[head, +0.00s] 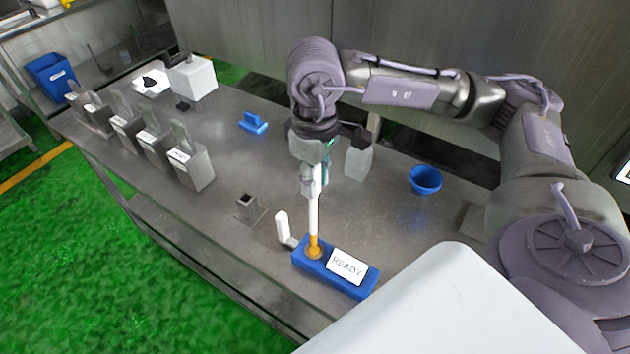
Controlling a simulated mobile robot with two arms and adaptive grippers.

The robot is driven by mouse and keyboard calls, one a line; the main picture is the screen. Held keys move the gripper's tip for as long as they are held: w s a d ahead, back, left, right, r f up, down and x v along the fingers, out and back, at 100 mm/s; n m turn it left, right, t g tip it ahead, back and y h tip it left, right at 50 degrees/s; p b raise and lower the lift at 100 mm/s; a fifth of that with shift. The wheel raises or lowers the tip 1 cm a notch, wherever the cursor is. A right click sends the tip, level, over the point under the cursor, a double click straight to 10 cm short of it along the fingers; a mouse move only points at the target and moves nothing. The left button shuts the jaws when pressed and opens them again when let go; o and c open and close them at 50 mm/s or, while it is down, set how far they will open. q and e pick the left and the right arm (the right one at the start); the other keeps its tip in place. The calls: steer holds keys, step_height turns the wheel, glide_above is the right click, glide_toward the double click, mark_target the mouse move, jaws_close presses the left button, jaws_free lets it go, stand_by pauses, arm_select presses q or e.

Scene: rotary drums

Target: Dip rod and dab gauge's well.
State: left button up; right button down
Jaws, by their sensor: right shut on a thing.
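My right gripper (311,185) is shut on a white rod (316,208) with an orange-yellow lower end. The rod stands close to upright, pointing down. Its tip is at the round well (314,253) of the blue gauge (333,279); whether it touches the bottom I cannot tell. The gauge carries a white plate reading READY (348,265). Several grey metal containers (190,168) with labels stand in a row along the left edge of the table. My left gripper is not in view.
A small square metal holder (247,209) and a white upright handle (283,227) stand near the gauge. The table's middle is clear.

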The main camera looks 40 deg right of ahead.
steer(key=shift+r+p, duration=1.1)
steer(key=shift+r, duration=2.25)
steer(key=shift+f, duration=0.1)
